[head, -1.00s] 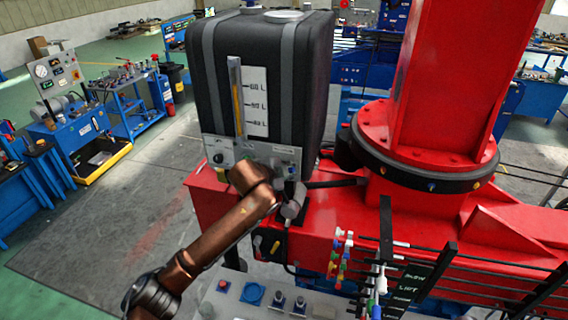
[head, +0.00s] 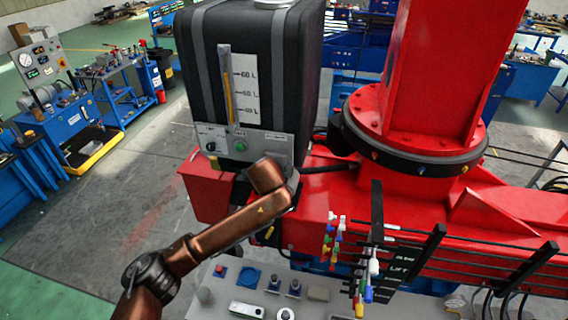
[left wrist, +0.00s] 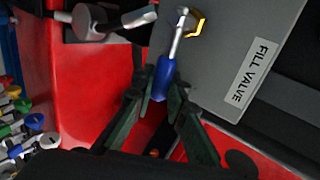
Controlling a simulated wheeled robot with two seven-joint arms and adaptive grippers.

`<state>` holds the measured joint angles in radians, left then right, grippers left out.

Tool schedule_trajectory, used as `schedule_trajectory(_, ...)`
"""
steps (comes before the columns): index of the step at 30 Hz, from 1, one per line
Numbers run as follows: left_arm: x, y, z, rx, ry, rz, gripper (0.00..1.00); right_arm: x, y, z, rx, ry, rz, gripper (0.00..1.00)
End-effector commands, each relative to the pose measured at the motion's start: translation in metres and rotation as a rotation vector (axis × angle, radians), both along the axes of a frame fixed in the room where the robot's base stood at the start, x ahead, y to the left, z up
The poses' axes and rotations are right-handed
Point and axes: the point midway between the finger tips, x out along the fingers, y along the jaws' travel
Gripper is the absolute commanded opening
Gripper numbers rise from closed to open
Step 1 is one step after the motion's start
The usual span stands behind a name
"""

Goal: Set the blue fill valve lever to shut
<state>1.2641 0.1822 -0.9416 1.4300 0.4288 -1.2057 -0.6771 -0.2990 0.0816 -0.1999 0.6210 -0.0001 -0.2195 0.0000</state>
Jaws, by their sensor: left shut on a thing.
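The blue fill valve lever (left wrist: 163,72) shows in the left wrist view. Its blue grip is on a metal rod that runs up to a brass fitting (left wrist: 194,23) on the grey panel, beside a "FILL VALVE" label (left wrist: 250,72). My left gripper (left wrist: 165,92) is shut on the blue grip, with dark green fingers on either side of it. In the head view my copper left arm reaches over the panel's lower right, and the lever and fingertips are hidden there. My right gripper is in neither view.
A black tank (head: 285,75) with a yellow level gauge (head: 228,90) stands above the grey panel (head: 255,145), which carries a green button (head: 241,146). A red crane base (head: 405,205) is to the right. Coloured control levers (head: 333,238) and a control box (head: 245,285) are in front.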

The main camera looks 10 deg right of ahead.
Motion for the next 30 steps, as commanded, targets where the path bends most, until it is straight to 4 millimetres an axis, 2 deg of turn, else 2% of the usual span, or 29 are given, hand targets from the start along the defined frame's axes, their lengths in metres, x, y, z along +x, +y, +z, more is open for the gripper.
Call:
schedule_trajectory(6,-0.001,-0.001,-0.001,0.002,0.000,-0.002,0.00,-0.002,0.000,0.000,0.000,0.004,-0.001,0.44)
schedule_trajectory(7,-0.001,-0.001,-0.001,0.002,0.000,-0.002,0.14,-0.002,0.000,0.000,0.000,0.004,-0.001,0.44)
schedule_trajectory(10,-0.001,-0.001,-0.001,0.002,0.000,-0.002,0.20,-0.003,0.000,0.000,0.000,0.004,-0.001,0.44)
schedule_trajectory(20,-0.002,0.001,0.001,0.001,0.001,-0.001,0.21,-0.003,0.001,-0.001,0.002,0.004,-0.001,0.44)
schedule_trajectory(26,-0.021,0.010,0.015,0.001,-0.001,-0.003,0.21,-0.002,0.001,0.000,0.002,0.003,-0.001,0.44)
schedule_trajectory(30,-0.044,0.020,0.032,0.000,-0.002,-0.003,0.21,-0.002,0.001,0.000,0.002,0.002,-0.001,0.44)
